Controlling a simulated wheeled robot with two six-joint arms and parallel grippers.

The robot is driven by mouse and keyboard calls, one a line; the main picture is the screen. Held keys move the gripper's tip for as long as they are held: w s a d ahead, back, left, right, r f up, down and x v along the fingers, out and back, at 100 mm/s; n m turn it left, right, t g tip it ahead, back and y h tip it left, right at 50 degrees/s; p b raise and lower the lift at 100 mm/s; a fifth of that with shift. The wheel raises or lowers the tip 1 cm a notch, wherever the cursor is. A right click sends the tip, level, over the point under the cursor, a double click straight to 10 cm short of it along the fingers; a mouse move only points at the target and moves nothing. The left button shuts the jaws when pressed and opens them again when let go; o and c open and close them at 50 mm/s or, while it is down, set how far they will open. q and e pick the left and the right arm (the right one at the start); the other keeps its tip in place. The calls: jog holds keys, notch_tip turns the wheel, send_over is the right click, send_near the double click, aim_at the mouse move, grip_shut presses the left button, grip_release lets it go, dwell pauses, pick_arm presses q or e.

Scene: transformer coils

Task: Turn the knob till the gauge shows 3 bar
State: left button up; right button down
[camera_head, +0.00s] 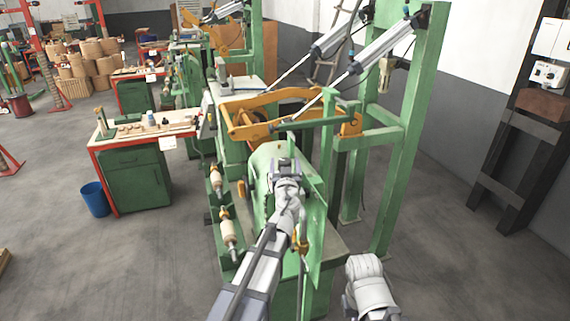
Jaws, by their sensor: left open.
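My left arm reaches up from the bottom centre, and its gripper (285,168) is over the green machine (261,165). It is open; I see nothing between its fingers. My right arm shows only as a rounded white link at the bottom, right of centre; its gripper is not in view. A small beige fitting (386,70) hangs on the green upright frame (408,140), up and to the right of my left gripper, well apart from it. I cannot tell whether it carries the knob or the gauge. No gauge face or reading can be made out.
Pneumatic cylinders (374,49) slant above the machine, and an orange bracket (262,115) crosses behind my left gripper. A red-edged workbench (137,175) and a blue bucket (95,199) stand at left. A dark rack (520,150) stands at right. The floor between frame and rack is clear.

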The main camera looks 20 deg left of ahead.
pick_arm(q)
jog(key=shift+w+a, duration=0.1)
jog(key=shift+w, duration=0.2)
jog(key=shift+s, duration=0.1)
jog(key=shift+c, duration=0.4)
grip_shut()
jog(key=shift+h, duration=0.3)
